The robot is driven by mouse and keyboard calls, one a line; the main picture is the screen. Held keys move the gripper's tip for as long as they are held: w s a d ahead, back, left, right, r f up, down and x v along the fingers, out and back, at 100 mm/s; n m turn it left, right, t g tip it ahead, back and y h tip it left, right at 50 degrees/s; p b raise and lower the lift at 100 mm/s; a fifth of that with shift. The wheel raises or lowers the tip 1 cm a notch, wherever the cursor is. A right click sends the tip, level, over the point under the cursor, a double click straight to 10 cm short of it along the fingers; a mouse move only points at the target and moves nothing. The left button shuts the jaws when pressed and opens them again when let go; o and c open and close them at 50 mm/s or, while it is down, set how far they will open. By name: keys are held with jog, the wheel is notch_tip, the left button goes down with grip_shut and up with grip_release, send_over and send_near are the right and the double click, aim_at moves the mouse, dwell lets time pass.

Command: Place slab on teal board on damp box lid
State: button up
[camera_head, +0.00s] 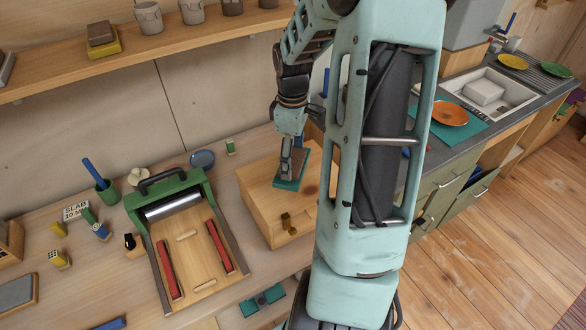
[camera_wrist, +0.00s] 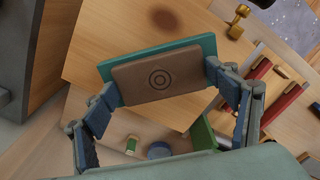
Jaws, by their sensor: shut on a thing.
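The slab (camera_wrist: 160,79) is a brown rectangle with a ring mark, seen face-on in the wrist view. The teal board (camera_wrist: 160,52) shows just behind it, sticking out along its far edge. My gripper (camera_wrist: 158,82) has its fingers at the slab's two ends and is shut on it. The slab looks flat against the board; any small gap is hidden. In the head view, my gripper (camera_head: 288,165) points down at the teal board (camera_head: 287,185), which is on the pale wooden damp box lid (camera_head: 262,190). The arm hides the lid's right part.
A green press with a roller (camera_head: 172,206) and red rails stands left of the box. A brass latch (camera_head: 288,222) is on the box front. Small jars, a cup with a blue tool (camera_head: 107,190) and a slab sign (camera_head: 76,211) crowd the left bench. A shelf (camera_head: 120,65) runs above.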

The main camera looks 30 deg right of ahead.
aim_at(294, 157)
jog(key=shift+w+d+f, duration=0.2)
jog(key=shift+f, duration=0.2)
jog(key=f+b, duration=0.2)
jog(key=f, duration=0.1)
jog(key=shift+w+d+b, duration=0.2)
jog(key=shift+d+b, duration=0.05)
jog(key=shift+b, duration=0.15)
jog(key=shift+f, duration=0.25)
jog(key=shift+f+b, duration=0.15)
jog(key=shift+b, duration=0.2)
jog(key=o, duration=1.4)
jog(key=shift+o, duration=0.2)
